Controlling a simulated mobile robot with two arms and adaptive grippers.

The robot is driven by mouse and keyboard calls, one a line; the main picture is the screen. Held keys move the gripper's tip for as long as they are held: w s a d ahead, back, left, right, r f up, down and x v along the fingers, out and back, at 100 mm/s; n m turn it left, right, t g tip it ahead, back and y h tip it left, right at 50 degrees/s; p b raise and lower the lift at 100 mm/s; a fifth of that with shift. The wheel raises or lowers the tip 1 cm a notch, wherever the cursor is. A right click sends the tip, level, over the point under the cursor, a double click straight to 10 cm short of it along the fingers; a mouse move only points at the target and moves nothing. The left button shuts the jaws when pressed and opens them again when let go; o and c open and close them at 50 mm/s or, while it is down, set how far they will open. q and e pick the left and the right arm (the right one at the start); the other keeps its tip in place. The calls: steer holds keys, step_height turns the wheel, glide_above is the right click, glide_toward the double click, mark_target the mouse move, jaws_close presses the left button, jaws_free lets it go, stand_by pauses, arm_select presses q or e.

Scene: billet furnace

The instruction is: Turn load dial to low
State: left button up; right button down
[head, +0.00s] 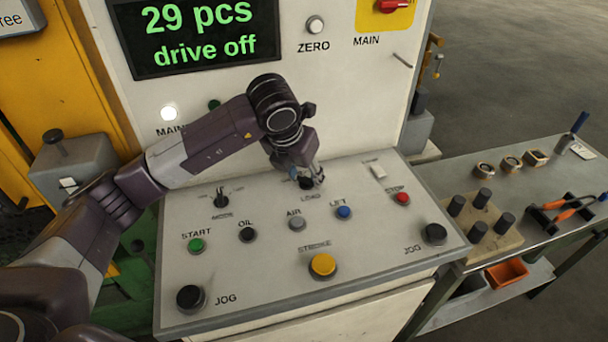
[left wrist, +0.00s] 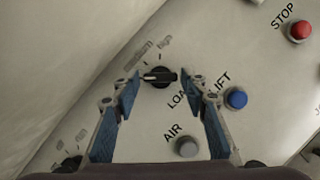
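The load dial (head: 306,183) is a small black knob above the LOAD label, at the back middle of the sloped control panel (head: 270,255). In the left wrist view the dial (left wrist: 159,77) shows a pale pointer line, with small range marks beyond it, one reading "high". My left gripper (head: 305,180) is over the dial in the head view. In the left wrist view its two blue fingers (left wrist: 165,92) are spread, one on each side of the dial, with gaps to it. Whether the fingertips reach knob depth is unclear. My right gripper is not in view.
Near the dial are the blue LIFT button (head: 343,212), the grey AIR button (head: 297,224), the MODE selector (head: 221,199) and the red STOP button (head: 402,198). The display (head: 198,35) reads "29 pcs drive off". A side table (head: 480,160) with parts stands at right.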

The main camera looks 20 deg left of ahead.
arm_select(q)
steer(key=shift+o, duration=0.8)
steer(key=v, duration=1.2)
